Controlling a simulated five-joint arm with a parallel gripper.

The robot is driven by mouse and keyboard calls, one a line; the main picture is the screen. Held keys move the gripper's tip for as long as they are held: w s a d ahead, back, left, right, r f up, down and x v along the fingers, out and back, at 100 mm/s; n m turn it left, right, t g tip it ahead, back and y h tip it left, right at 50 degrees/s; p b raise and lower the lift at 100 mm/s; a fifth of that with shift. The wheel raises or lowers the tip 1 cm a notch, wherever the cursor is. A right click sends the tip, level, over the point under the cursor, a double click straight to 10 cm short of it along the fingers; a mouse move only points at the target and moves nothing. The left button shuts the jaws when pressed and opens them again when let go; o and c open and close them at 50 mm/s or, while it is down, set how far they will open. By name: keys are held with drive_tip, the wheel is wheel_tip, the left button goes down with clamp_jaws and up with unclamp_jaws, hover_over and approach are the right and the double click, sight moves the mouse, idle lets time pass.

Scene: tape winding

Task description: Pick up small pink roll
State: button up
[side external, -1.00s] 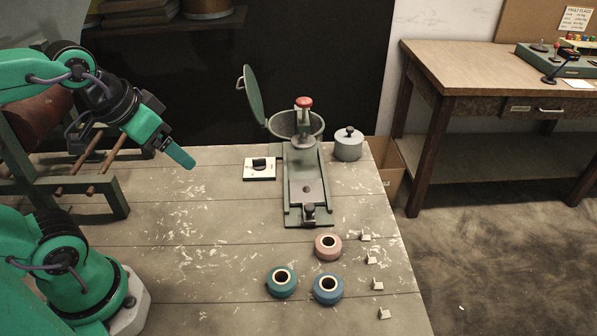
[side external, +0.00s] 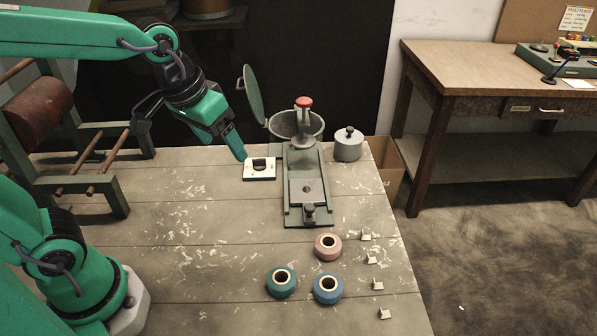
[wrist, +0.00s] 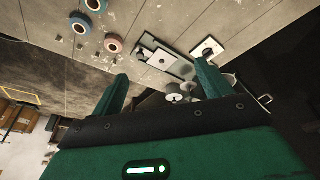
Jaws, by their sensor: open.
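The small pink roll (side external: 328,246) lies flat on the worktable, in front of the green-grey winding device (side external: 307,180). It also shows in the wrist view (wrist: 113,44), at the upper left. A teal roll (side external: 281,282) and a blue roll (side external: 328,288) lie just nearer the camera. My gripper (side external: 240,156) is above the far part of the table, near the white switch plate, well away from the pink roll. In the wrist view its two green fingers (wrist: 163,80) are spread, with nothing held between them.
A white switch plate (side external: 260,168) with a black knob sits left of the device. A raised round lid (side external: 253,95) stands behind it. A grey lidded pot (side external: 348,144) is at the back right. Several small pale clips (side external: 371,260) line the right edge. The table's left middle is clear.

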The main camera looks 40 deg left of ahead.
drive_tip(key=w+d+f+g, duration=0.2)
drive_tip(key=w+d+f, duration=0.4)
drive_tip(key=w+d, duration=0.2)
drive_tip(key=n+g, duration=0.2)
approach(329, 240)
drive_tip(key=shift+s+d+f+y, duration=0.3)
drive_tip(key=shift+s+d, duration=0.2)
drive_tip(key=shift+s, duration=0.15)
drive_tip(key=shift+f, duration=1.25)
drive_tip(key=shift+f, duration=0.1)
drive_tip(key=shift+d+f, duration=0.1)
drive_tip(key=shift+f, duration=2.4)
drive_tip(key=shift+c, duration=0.2)
